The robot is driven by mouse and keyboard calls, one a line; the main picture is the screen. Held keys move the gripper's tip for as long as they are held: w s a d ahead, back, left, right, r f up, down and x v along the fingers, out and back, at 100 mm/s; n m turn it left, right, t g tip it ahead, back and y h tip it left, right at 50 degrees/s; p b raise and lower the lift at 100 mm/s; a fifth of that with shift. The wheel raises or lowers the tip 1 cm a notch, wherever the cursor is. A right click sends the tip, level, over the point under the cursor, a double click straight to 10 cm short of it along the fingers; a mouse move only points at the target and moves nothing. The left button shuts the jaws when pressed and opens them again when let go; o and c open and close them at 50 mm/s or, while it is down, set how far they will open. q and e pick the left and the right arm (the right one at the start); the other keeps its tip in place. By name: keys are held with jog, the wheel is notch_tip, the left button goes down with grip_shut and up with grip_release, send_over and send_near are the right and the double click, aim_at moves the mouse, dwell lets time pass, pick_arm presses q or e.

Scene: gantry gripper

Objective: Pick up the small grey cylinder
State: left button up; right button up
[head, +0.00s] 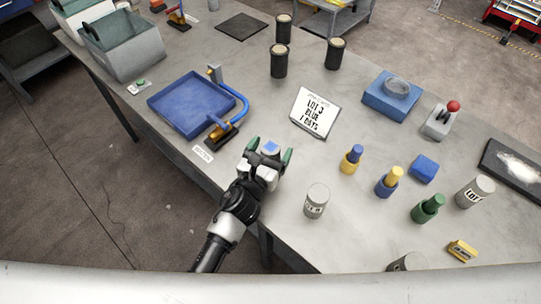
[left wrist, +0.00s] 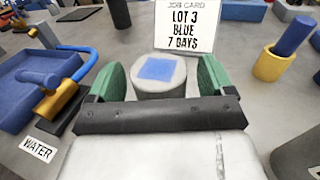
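A small grey cylinder with a blue square on its top (left wrist: 160,83) stands upright between the fingers of my left gripper (left wrist: 162,84) in the left wrist view. A narrow gap shows on each side of it, so the green-padded fingers look open and apart from it. In the head view my left gripper (head: 269,153) is over the table's near edge; the cylinder's blue top (head: 270,147) shows between the fingertips, its lower part hidden by the gripper. My right gripper is not in view.
A blue tray with a tap (head: 190,103) and a WATER label (head: 203,154) lie to the left. A job card (head: 315,112) stands just behind. A larger grey labelled cylinder (head: 316,202) stands to the right, with bottle-like coloured pieces (head: 351,160) beyond. Black cylinders (head: 279,62) stand farther back.

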pick_arm(q)
jog(key=c, duration=1.2)
jog(key=shift+c, duration=0.2)
